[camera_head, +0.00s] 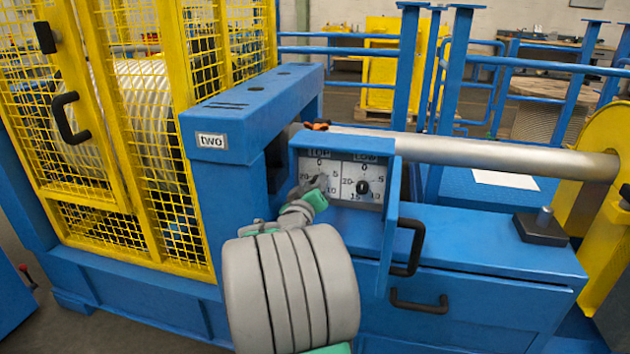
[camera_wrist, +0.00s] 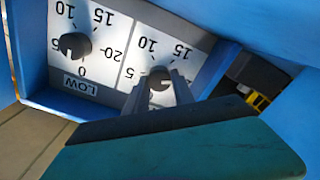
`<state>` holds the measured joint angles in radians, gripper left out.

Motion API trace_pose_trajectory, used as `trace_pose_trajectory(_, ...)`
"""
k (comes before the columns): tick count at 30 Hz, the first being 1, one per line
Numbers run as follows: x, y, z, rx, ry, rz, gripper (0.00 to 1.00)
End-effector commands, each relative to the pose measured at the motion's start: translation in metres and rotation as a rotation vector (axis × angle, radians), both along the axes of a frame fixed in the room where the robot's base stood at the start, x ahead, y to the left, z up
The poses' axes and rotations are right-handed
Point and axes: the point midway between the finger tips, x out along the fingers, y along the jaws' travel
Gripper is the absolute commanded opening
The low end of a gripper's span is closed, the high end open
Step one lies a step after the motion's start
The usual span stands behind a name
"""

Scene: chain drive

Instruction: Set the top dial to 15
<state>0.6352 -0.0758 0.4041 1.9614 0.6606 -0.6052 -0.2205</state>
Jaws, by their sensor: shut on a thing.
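The top dial is a black knob on the white scale under the word TOP, on the left half of the control panel. In the head view my gripper (camera_head: 318,186) covers most of this knob. In the wrist view, where the panel appears upside down, the top dial (camera_wrist: 158,77) sits between the two fingers of my gripper (camera_wrist: 164,82). The gripper is shut on it. The dial's scale shows 10 and 15 in the wrist view; the pointer's exact setting I cannot tell. The low dial (camera_head: 363,187) is free beside it, on the right.
A blue panel door with a black handle (camera_head: 411,248) stands open right of the dials. A steel shaft (camera_head: 480,152) runs behind the panel.

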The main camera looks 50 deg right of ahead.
Motion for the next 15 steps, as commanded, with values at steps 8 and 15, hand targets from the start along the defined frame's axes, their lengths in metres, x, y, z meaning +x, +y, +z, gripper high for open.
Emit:
trace_pose_trajectory(8, 0.0008, 0.0006, 0.0019, -0.1, 0.243, 0.0, 0.0)
trace_pose_trajectory(15, 0.0012, 0.0009, 0.0008, -0.187, 0.446, 0.001, 0.0)
